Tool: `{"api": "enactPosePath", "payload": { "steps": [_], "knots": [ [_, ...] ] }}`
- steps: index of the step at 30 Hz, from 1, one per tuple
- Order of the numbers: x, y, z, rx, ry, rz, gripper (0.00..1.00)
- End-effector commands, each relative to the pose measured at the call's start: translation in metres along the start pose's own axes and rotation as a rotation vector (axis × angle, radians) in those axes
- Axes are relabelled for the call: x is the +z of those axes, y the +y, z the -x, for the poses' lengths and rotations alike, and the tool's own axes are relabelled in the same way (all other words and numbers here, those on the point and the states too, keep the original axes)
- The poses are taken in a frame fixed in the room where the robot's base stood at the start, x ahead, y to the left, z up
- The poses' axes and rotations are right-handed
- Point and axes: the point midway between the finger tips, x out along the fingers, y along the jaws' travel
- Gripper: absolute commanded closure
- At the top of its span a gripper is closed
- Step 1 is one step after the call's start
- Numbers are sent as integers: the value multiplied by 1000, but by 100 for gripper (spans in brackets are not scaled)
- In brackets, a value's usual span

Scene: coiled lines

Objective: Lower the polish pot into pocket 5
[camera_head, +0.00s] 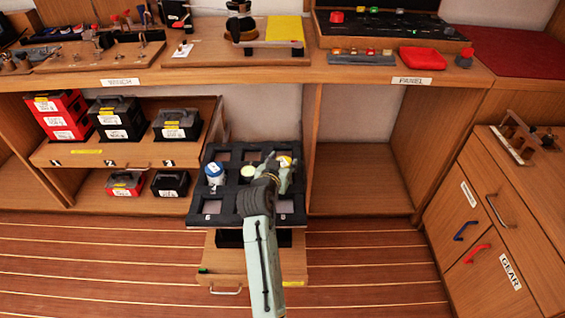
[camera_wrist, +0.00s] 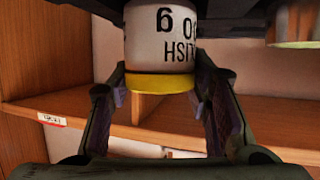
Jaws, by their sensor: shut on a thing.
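The polish pot (camera_wrist: 163,45) is white with dark print and a yellow band; its yellow top also shows in the head view (camera_head: 285,160). My gripper (camera_wrist: 168,95) is shut on it, with one finger on each side. In the head view my gripper (camera_head: 282,172) is over the right part of the black pocketed tray (camera_head: 235,205). The print reads upside down in the wrist view, and the pot's far end meets the dark tray there. I cannot tell how deep it sits. My arm hides part of the tray, and pocket 5's number cannot be read.
A blue-topped white pot (camera_head: 214,174) stands in a left pocket, and a pale-topped pot (camera_head: 247,173) in the middle, close to my gripper. Another container (camera_wrist: 297,22) shows at the wrist view's upper right. Black cases (camera_head: 116,118) stand on the drawer at left. The bench (camera_head: 235,72) runs behind.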

Motion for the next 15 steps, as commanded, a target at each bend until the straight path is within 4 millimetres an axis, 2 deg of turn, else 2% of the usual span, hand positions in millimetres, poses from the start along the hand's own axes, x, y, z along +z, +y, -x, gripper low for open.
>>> {"api": "enactPosePath", "payload": {
  "steps": [15],
  "knots": [
    [13,0,-5,0,1,0,89]
  ]
}}
